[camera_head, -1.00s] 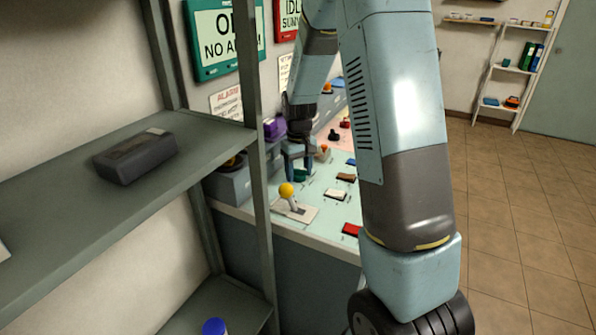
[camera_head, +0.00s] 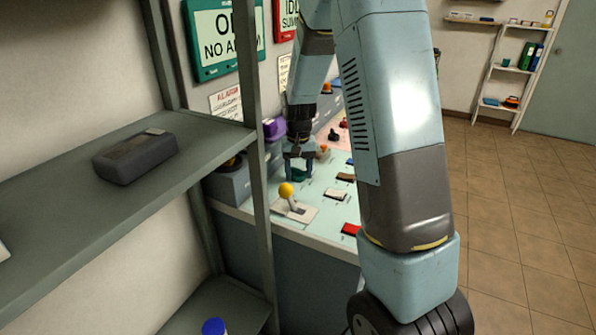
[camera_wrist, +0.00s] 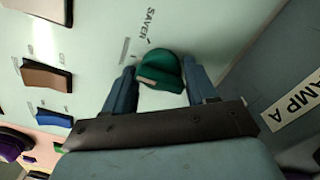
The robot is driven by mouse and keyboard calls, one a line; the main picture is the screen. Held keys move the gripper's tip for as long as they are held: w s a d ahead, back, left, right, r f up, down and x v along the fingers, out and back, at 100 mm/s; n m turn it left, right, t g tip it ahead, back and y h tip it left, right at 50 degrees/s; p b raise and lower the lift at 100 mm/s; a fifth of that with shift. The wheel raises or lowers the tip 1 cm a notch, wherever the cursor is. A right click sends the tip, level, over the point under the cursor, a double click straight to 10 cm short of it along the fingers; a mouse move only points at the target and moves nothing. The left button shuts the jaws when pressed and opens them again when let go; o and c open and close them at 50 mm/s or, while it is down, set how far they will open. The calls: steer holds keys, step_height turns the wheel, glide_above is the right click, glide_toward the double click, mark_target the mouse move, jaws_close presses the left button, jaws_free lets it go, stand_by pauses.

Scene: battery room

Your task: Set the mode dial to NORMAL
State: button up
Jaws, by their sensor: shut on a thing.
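The mode dial is a green knob (camera_wrist: 160,70) on the pale console panel, and it also shows small in the head view (camera_head: 298,175). The word SAVER and a short tick are printed beside it in the wrist view. No NORMAL label is readable. My gripper (camera_wrist: 163,82) has one blue-grey finger on each side of the knob and is shut on it. In the head view my gripper (camera_head: 299,172) points down at the panel. The knob's pointer setting cannot be told clearly.
A yellow-knobbed lever (camera_head: 287,190) stands in front of the dial. Several coloured rocker switches (camera_wrist: 45,76) lie beside it. A purple knob (camera_head: 274,128) is behind. A grey shelf (camera_head: 110,190) with a dark box (camera_head: 136,157) stands at the left. Tiled floor is clear at right.

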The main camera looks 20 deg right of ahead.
mark_target(298, 169)
steer(key=shift+a, duration=0.1)
steer(key=o, duration=0.9)
step_height(298, 169, up, 14)
steer(key=shift+f, duration=0.15)
stand_by(0.3)
